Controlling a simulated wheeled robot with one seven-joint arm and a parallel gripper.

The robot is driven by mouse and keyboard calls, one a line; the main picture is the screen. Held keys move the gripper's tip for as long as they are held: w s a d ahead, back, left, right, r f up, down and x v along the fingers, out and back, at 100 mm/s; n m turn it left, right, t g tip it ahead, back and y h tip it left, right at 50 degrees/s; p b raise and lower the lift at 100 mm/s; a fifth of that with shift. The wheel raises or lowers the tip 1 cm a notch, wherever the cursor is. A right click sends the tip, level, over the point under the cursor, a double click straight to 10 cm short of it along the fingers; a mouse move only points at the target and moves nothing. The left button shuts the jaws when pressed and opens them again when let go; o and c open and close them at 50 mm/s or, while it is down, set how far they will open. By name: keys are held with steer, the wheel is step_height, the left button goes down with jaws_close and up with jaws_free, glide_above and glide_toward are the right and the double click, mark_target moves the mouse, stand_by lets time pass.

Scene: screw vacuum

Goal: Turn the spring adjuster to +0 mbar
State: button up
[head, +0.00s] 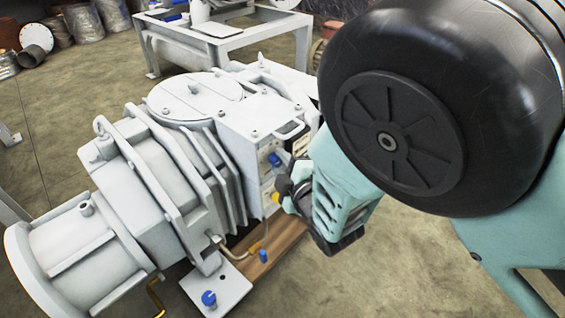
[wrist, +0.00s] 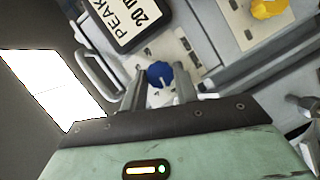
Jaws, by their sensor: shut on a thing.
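The spring adjuster is a small blue knob (wrist: 159,73) on a pale panel of the vacuum machine, between my gripper's two fingers in the wrist view. My gripper (wrist: 160,80) is shut on this blue knob. In the head view, the blue knob (head: 274,159) shows at the left of my gripper (head: 283,180), on the side of the white vacuum machine (head: 165,165). The scale marks around the knob are too small and partly hidden by the fingers, so its setting cannot be read.
A yellow knob (wrist: 268,8) is at the upper right. Other blue knobs (head: 209,298) sit lower on the machine. A white frame table (head: 215,40) stands behind; floor at left is open.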

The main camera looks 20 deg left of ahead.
steer(key=shift+f+n, duration=0.1)
steer(key=shift+n, duration=0.4)
stand_by(0.3)
steer(key=o, duration=1)
steer(key=shift+s, duration=0.1)
steer(key=p+v, duration=0.1)
steer(key=v, duration=0.4)
steer(key=p+v, duration=0.2)
steer(key=v, duration=0.4)
steer(key=p+v, duration=0.2)
steer(key=v, duration=0.4)
steer(key=shift+s+d+f, duration=0.15)
steer(key=shift+s+f, duration=0.05)
steer(key=shift+f, duration=0.15)
